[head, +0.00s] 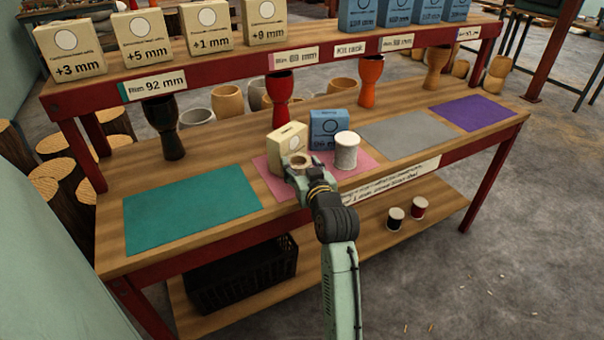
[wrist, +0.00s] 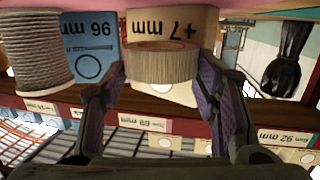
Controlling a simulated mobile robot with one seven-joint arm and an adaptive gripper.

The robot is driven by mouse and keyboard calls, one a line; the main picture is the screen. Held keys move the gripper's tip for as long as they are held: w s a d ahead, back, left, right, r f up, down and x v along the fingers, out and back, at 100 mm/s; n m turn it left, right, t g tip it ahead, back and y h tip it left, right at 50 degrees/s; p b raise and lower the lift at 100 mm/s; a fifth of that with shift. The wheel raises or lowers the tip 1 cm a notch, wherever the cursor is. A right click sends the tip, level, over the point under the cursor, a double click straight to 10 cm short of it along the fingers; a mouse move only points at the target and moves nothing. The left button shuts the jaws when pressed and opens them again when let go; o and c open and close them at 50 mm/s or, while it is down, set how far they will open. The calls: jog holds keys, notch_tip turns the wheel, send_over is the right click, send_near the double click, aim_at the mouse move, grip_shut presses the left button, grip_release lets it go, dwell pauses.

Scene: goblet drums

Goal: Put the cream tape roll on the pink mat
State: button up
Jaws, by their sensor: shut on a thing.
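The cream tape roll (head: 299,160) is between the fingers of my gripper (head: 300,168), which is shut on it. In the wrist view, which is upside down, the ribbed tan roll (wrist: 161,66) sits between both fingertips (wrist: 160,78). The pink mat (head: 368,164) lies on the bench under and behind my gripper, and shows as a pink strip in the wrist view (wrist: 100,5). The roll appears held a little above the mat, in front of a cream box; the gap to the mat is hard to judge.
On the pink mat stand the cream "+7 mm" box (head: 287,138), a blue box (head: 328,128) and a white cord spool (head: 345,150). Teal (head: 185,207), grey (head: 408,130) and purple (head: 472,112) mats are bare. A shelf (head: 240,62) overhangs the bench's back.

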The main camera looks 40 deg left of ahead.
aim_at(302, 173)
jog(key=shift+w+f+p, duration=0.1)
jog(key=shift+f+p, duration=0.25)
jog(key=shift+f, duration=1.45)
jog(key=shift+f, duration=0.1)
jog(key=shift+f, duration=0.15)
jog(key=o, duration=1.2)
